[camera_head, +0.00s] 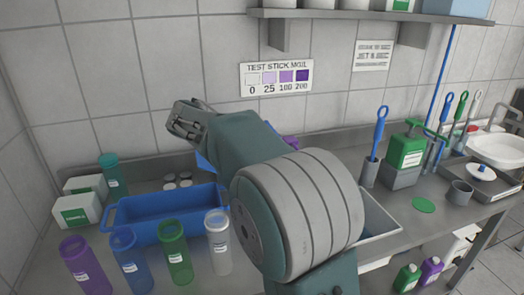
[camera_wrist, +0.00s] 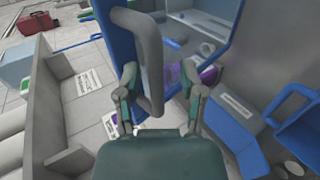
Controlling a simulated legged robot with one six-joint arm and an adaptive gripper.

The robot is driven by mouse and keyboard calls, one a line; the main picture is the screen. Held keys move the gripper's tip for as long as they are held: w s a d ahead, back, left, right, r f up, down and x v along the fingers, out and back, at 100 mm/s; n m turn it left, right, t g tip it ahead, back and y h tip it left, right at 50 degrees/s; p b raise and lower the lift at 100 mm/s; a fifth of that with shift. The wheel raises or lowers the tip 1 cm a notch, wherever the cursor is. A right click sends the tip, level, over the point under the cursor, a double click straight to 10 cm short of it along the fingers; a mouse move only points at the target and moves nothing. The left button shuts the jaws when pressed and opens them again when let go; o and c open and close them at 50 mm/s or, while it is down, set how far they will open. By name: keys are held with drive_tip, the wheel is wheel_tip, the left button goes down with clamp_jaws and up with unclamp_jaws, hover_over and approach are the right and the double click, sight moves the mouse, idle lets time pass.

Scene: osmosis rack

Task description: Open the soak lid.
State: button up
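My gripper (camera_wrist: 160,72) is open in the wrist view, with one finger on each side of a thick grey bar handle (camera_wrist: 152,62). The handle is fixed to a blue panel (camera_wrist: 118,32), which looks like the soak lid. The handle lies between the fingers, nearer the left one; I cannot tell whether either finger touches it. In the head view my gripper (camera_head: 182,122) is at the upper left end of my arm, in front of the tiled wall. My arm hides most of what lies behind it there, and the lid cannot be made out clearly.
In the head view a blue tray (camera_head: 150,232) stands at the left, with purple (camera_head: 82,268), blue, green and clear cups before it. White boxes (camera_head: 76,212) stand at the far left. A green bottle (camera_head: 407,150) and blue-handled brush (camera_head: 378,130) stand right. A shelf hangs above.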

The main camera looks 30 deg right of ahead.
drive_tip(key=shift+a+r, duration=0.15)
drive_tip(key=shift+r, duration=0.05)
drive_tip(key=v, duration=1.2)
drive_tip(key=shift+f, duration=0.1)
drive_tip(key=s+a+f+t+y, duration=0.1)
drive_tip(key=s+f+t+y, duration=0.1)
drive_tip(key=s+f, duration=0.3)
drive_tip(key=s+a+f+n+t+y, duration=0.1)
drive_tip(key=s+f+t+y, duration=0.2)
drive_tip(key=s, duration=0.9)
drive_tip(key=s+a+f+n+t+y, duration=0.1)
drive_tip(key=s+a+f+t+y, duration=0.1)
drive_tip(key=s+f+y, duration=0.4)
drive_tip(key=shift+s+f+t, duration=0.5)
drive_tip(key=shift+s+f, duration=0.35)
drive_tip(key=shift+s, duration=0.35)
